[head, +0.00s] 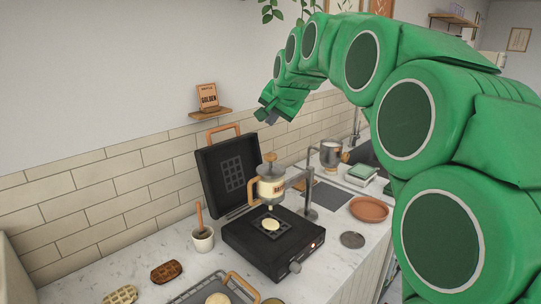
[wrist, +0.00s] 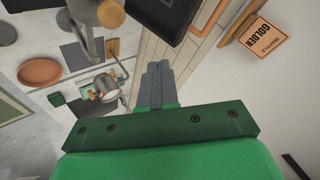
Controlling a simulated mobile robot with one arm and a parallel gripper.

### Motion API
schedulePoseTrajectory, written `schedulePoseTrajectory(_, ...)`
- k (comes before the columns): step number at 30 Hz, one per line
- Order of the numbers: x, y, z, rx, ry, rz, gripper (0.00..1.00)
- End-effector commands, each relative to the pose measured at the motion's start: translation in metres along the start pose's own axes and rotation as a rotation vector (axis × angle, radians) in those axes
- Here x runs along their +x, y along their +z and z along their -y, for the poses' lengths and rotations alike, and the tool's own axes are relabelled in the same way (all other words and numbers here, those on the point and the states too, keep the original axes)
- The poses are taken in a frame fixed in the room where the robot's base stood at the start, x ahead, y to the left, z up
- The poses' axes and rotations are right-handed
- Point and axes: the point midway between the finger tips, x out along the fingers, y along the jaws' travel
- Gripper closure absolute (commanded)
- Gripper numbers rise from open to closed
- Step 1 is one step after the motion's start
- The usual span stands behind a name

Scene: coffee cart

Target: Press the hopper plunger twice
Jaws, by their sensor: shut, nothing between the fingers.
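The hopper (head: 271,188) is a cream and grey dispenser on a stand, with a tan side handle. Its plunger knob (head: 270,157) is on top, and the hopper hangs over the open black waffle iron (head: 260,248). A pale round patch of batter (head: 271,225) lies on the iron's plate. My gripper (head: 266,116) is shut and empty, above the hopper and apart from the knob. In the wrist view my gripper (wrist: 156,72) shows its grey fingers together. A tan knob (wrist: 110,14) and part of the hopper show at the top left there.
The iron's raised lid (head: 228,172) stands behind the hopper. A small shelf with a sign (head: 208,98) is on the wall at left. A utensil pot (head: 203,240), waffles (head: 165,271) and a wire rack (head: 213,288) are in front. A terracotta dish (head: 369,209) is at right.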

Motion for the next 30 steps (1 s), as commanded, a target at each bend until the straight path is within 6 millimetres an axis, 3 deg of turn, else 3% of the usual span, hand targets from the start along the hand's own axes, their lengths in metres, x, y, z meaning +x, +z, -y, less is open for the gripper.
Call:
schedulePoseTrajectory(18,0.046,0.034,-0.033,0.001,0.001,0.002,1.00)
schedulePoseTrajectory(30,0.049,0.035,-0.035,0.000,-0.002,-0.002,1.00)
